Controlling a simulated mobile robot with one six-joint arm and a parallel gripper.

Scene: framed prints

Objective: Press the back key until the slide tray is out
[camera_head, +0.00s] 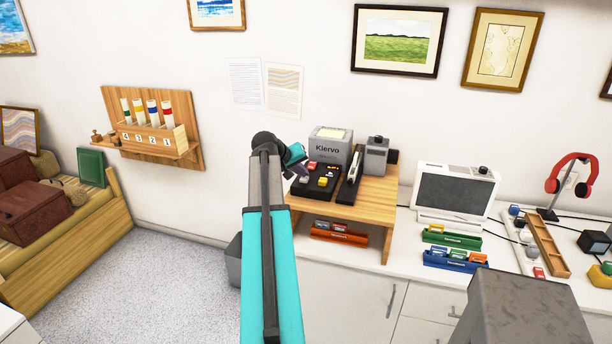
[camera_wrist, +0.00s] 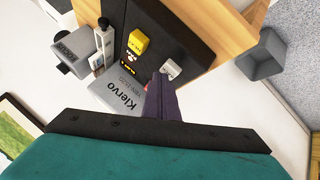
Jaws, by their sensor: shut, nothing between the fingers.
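The grey projector marked "Klervo" (camera_head: 328,148) stands on a wooden stand, with a black key panel in front of it. The panel has a yellow key (camera_head: 322,182) and other small keys. In the wrist view the yellow key (camera_wrist: 138,42) and a white-grey key (camera_wrist: 170,69) show on the black panel (camera_wrist: 172,38). My gripper (camera_head: 300,170) is at the panel's left side. In the wrist view its dark purple fingers (camera_wrist: 159,82) are shut and empty, tips close to the white-grey key; I cannot tell whether they touch it. A small red patch shows beside the fingertips, mostly hidden.
A long black and silver unit (camera_head: 351,176) and a grey box-shaped device (camera_head: 376,155) stand right of the panel on the wooden stand (camera_head: 372,205). A white-framed monitor (camera_head: 454,192) is further right. Grey bin (camera_head: 235,262) stands on the floor left of the stand.

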